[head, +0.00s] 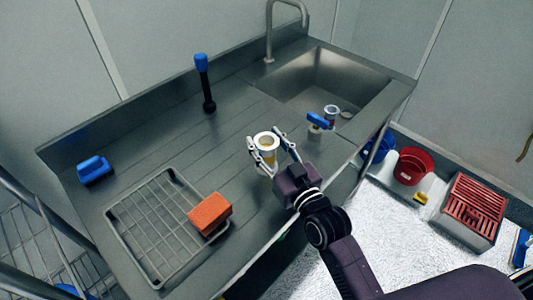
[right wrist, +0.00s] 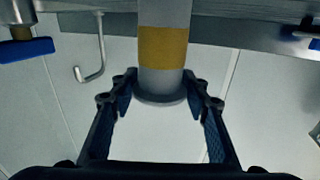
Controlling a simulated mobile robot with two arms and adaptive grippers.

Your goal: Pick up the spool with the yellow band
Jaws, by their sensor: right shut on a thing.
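The spool with the yellow band (head: 265,141) is pale, with a round flange and open centre on top, over the drainboard's front right part. In the right wrist view its yellow band (right wrist: 163,47) shows plainly around the body. My right gripper (head: 269,151) is shut on this spool, one finger on each side. In the right wrist view the fingertips (right wrist: 162,88) press at the flange end of the spool. Whether the spool's lower end touches the counter is hidden. My left gripper is not in view.
A blue-handled part (head: 319,122) and another pale ring-topped piece (head: 331,111) stand by the sink (head: 325,80). An orange sponge (head: 210,214) lies on the wire rack (head: 150,235). A blue-topped black handle (head: 205,85) stands behind. Red bucket (head: 413,167) and crate (head: 470,205) are at right.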

